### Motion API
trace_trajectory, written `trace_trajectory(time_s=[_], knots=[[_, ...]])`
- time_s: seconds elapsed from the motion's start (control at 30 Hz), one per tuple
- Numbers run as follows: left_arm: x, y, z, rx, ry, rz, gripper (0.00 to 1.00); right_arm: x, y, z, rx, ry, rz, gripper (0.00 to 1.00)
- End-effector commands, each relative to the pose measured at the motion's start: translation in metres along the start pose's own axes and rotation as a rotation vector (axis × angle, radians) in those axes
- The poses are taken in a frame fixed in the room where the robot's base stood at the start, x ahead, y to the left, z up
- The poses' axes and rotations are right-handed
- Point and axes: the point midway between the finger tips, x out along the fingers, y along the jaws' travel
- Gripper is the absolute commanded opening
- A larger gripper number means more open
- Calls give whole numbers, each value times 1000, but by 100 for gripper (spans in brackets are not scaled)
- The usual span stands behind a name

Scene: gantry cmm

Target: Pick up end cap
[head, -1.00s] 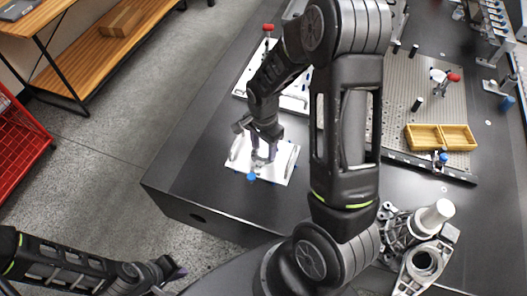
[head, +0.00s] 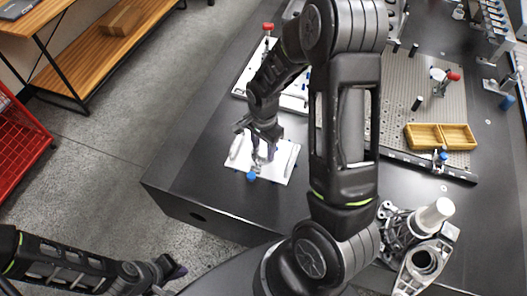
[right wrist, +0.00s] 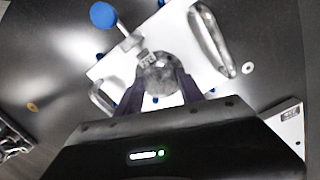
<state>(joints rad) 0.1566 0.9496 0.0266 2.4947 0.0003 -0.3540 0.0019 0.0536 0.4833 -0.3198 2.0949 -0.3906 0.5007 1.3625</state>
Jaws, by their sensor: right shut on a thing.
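The end cap appears to be the grey, rounded metal part (right wrist: 158,72) between my right gripper's fingers in the right wrist view. My right gripper (right wrist: 160,88) is shut on it, one dark finger on each side. In the head view my right gripper (head: 262,154) is over the white plate (head: 275,177), and its fingers partly hide the part. I cannot tell whether the part is clear of the plate. My left gripper (head: 178,271) is at the lower left, away from the table; its opening is too small to judge.
The white plate (right wrist: 105,68) carries two upright metal handles and blue knobs, one on a clamp (right wrist: 103,15) close to the part. A second white plate (head: 241,91) lies behind. A yellow two-part tray (head: 424,137) and metal castings (head: 421,260) are at right.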

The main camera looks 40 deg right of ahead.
Motion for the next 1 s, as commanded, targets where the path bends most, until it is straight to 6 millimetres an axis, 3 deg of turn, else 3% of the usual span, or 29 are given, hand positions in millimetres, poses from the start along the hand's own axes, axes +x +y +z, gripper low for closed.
trace_trajectory(time_s=[0.3,0.67,0.87,1.0], knots=[[0,0,0,0,0,0,0,0,0,0,0,0,-1,0],[0,0,0,0,0,0,0,-4,-1,0,0,1,-2,0],[2,-1,0,0,1,1,0,-30,-2,-1,0,2,-6,0],[4,-1,0,1,1,1,0,-58,-2,-1,-1,2,-8,0]])
